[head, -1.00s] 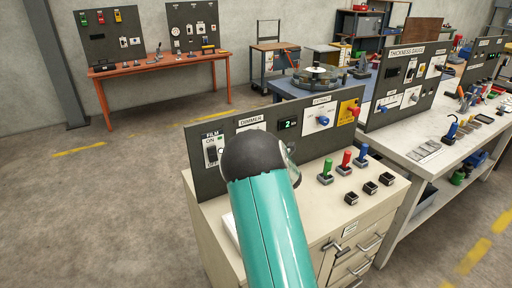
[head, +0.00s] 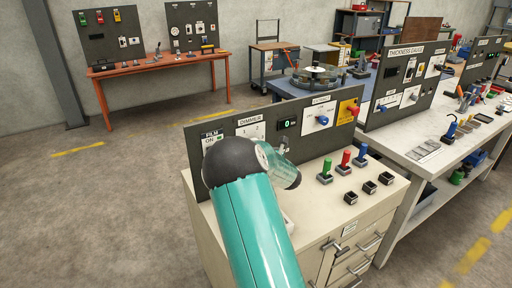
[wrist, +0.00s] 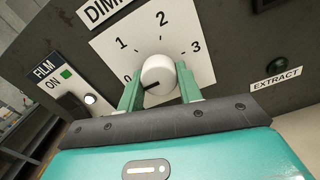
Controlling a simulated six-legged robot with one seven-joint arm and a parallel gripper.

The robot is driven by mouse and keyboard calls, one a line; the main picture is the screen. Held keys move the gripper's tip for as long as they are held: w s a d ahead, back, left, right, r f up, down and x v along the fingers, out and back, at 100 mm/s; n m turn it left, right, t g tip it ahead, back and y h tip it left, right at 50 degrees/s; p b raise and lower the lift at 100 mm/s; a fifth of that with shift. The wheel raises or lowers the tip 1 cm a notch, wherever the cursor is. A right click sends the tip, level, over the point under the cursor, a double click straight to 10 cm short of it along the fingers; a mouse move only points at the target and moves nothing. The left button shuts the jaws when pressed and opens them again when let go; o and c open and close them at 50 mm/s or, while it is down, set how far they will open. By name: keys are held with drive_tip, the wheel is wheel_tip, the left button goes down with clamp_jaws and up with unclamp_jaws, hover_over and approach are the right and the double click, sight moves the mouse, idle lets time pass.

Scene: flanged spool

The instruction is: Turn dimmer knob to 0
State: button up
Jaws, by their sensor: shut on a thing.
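The white dimmer knob (wrist: 158,74) sits on a white dial plate (wrist: 118,44) marked 1, 2 and 3, with a partly hidden 0 at lower left. Its dark pointer mark aims at lower left, towards the 0. My gripper (wrist: 160,84) is shut on the knob, one green finger on each side. In the head view the knob is hidden behind my arm, below the DIMMER label (head: 250,120). The small display (head: 287,125) beside it reads a green 0.
A FILM switch (wrist: 75,103) with a green light is left of the dial. The EXTRACT label and its dark round part (wrist: 277,66) are at right.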

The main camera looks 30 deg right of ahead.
idle(0.3)
drive_tip(key=o, duration=1)
drive_tip(key=s, duration=1.3)
drive_tip(key=shift+s+a, duration=0.4)
